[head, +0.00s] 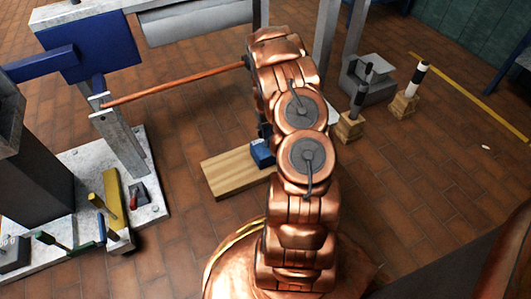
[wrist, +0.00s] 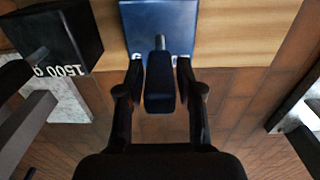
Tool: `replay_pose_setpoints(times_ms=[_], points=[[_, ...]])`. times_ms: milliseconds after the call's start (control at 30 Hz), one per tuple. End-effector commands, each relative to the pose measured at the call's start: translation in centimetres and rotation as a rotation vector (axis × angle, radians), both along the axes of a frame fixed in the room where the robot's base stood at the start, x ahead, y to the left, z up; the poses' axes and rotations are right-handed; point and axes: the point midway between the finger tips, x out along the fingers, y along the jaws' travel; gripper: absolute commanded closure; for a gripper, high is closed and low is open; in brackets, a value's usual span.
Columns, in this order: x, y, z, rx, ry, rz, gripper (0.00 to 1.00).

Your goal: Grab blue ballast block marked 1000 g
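The blue ballast block (wrist: 160,20) sits on a wooden board and shows at the top middle of the wrist view. Its lettering is mostly covered, so I cannot read the mark. It also shows in the head view (head: 262,153), partly behind my copper arm. My gripper (wrist: 161,72) is in front of the block, its two fingers apart. A dark blue rounded piece with a short grey stem shows between the fingers; I cannot tell if it belongs to the block. My gripper is mostly hidden by my arm in the head view.
A black block (wrist: 58,35) marked 1500 g stands left of the blue block. The wooden board (head: 225,172) lies on the brick floor. Striped posts on wooden bases (head: 405,104) stand to the right. A white plate with tools (head: 147,209) is at the left, below an orange rod (head: 175,83).

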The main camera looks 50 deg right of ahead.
Motion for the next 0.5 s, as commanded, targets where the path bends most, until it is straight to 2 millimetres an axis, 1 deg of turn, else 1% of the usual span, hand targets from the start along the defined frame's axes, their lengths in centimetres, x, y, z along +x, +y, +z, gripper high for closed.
replay_pose_setpoints(times_ms=[33,300,500], points=[[0.0,0.0,0.0,0.0,0.0,0.0,0.72],[0.01,0.02,0.0,0.0,0.0,0.0,1.0],[0.01,0.03,-0.01,0.0,0.0,0.0,1.0]])
